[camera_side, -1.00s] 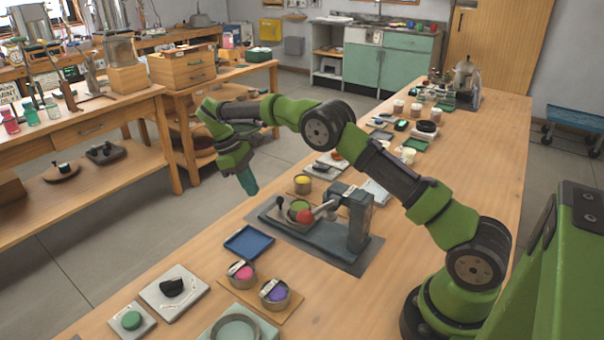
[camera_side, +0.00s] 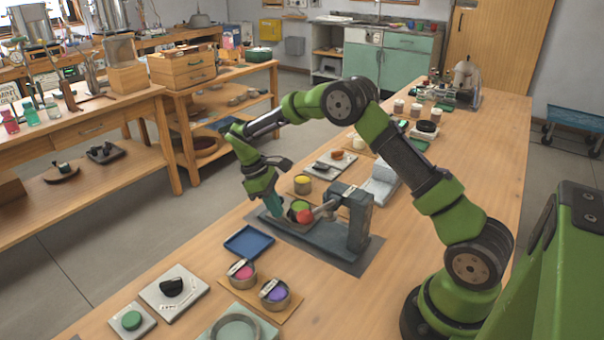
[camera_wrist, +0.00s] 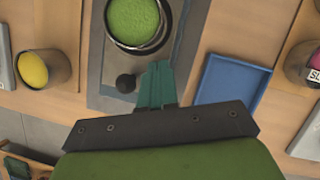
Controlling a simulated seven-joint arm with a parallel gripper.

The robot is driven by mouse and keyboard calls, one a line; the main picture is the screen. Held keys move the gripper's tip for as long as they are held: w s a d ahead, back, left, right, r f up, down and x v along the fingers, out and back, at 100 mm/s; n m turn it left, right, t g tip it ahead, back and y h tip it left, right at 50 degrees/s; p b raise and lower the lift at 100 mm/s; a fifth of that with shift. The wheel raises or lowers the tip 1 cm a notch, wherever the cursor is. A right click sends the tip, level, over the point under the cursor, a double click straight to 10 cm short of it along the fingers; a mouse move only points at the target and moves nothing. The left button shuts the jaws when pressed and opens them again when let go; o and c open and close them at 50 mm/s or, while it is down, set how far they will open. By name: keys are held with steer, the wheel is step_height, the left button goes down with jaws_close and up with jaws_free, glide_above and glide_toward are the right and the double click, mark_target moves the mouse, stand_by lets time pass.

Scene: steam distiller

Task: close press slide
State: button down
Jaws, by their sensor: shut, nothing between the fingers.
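The press (camera_side: 330,237) is a grey base with an upright block and a lever ending in a red ball (camera_side: 304,216). Its slide carries a round cup of green material (camera_side: 299,206), which also shows at the top of the wrist view (camera_wrist: 134,20). A black knob (camera_wrist: 126,83) stands on the slide's near end in the wrist view; in the side view my gripper hides it. My gripper (camera_side: 276,208) is shut and empty, pointing down at the slide's outer end. In the wrist view its teal fingertips (camera_wrist: 158,72) are just right of the knob; contact is unclear.
A blue tray (camera_side: 248,242) lies in front of the press. Pink (camera_side: 242,271) and purple (camera_side: 275,293) cups stand nearer, and a yellow cup (camera_side: 303,184) stands just behind. Bare table lies right of the press (camera_side: 440,150).

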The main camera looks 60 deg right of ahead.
steer(key=s, duration=0.9)
steer(key=shift+s, duration=0.35)
